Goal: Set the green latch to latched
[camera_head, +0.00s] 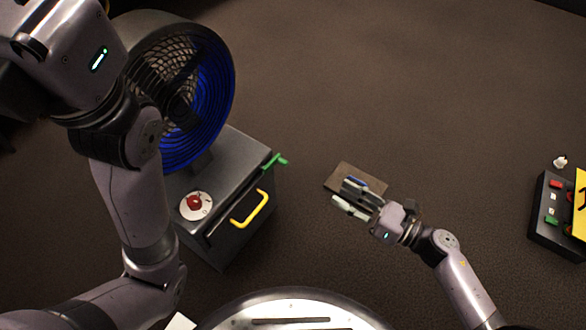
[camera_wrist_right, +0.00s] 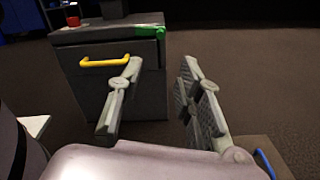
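The green latch (camera_head: 274,161) is a small lever at the upper right corner of a grey cabinet's front. In the right wrist view the green latch (camera_wrist_right: 150,31) lies on the cabinet's top front edge, beyond the fingers. My right gripper (camera_head: 343,195) is to the right of the latch, apart from it, with its fingers pointing toward the cabinet. In the wrist view the right gripper's fingers (camera_wrist_right: 160,68) are spread with nothing between them. My left arm comes in at the left; its gripper does not show.
The grey cabinet (camera_head: 232,240) has a yellow handle (camera_head: 250,210), a red knob (camera_head: 194,202) on a white dial, and a blue fan (camera_head: 205,95) behind. A brown board (camera_head: 341,174) lies near my right gripper. A button box (camera_head: 541,222) stands far right. Floor between gripper and cabinet is clear.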

